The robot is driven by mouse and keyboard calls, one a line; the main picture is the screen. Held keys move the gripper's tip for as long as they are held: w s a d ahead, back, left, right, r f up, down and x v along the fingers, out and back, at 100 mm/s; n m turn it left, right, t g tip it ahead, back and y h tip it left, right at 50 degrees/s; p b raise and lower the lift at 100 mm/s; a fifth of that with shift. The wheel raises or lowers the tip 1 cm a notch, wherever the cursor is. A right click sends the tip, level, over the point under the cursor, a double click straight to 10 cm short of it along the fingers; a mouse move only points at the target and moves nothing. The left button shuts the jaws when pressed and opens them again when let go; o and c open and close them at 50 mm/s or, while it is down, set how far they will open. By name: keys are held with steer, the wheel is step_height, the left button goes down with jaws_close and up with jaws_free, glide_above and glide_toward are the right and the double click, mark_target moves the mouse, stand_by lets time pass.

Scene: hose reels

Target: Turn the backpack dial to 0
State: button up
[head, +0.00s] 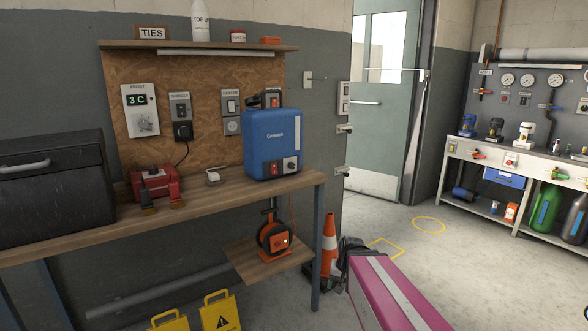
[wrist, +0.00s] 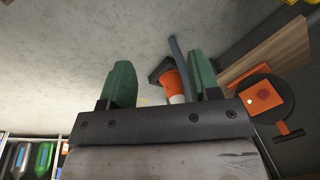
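A blue backpack unit (head: 262,135) stands upright on the wooden workbench. Its front has a red switch (head: 274,168) and, right of it, a dial (head: 291,164) on a pale plate. The dial's marks are too small to read. My gripper (head: 350,246) is low in front of the bench's right end, apart from the backpack and below it. The wrist view shows its two green fingers (wrist: 163,82) spread apart with nothing held between them. The backpack is not seen in the wrist view.
The workbench (head: 215,197) also holds a red tool (head: 155,183) and a black toolbox (head: 55,186). A lower shelf (head: 250,270) carries an orange reel (head: 273,239). An orange cone (head: 330,243) stands beside the bench leg, near my gripper. Floor to the right is open.

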steer(key=w+a+r+m+t+y, duration=0.45)
steer(key=w+a+r, duration=0.2)
steer(key=w, duration=0.35)
steer(key=m+t+y, duration=0.4)
steer(key=m+t, duration=0.5)
steer(key=m, duration=0.9)
glide_toward(293, 166)
steer(key=shift+h, duration=0.25)
steer(key=x, duration=0.8)
steer(key=shift+w+a, duration=0.25)
steer(key=shift+a, duration=0.1)
steer(key=shift+c, duration=0.3)
steer(key=shift+n, duration=0.25)
steer(key=c, duration=0.9)
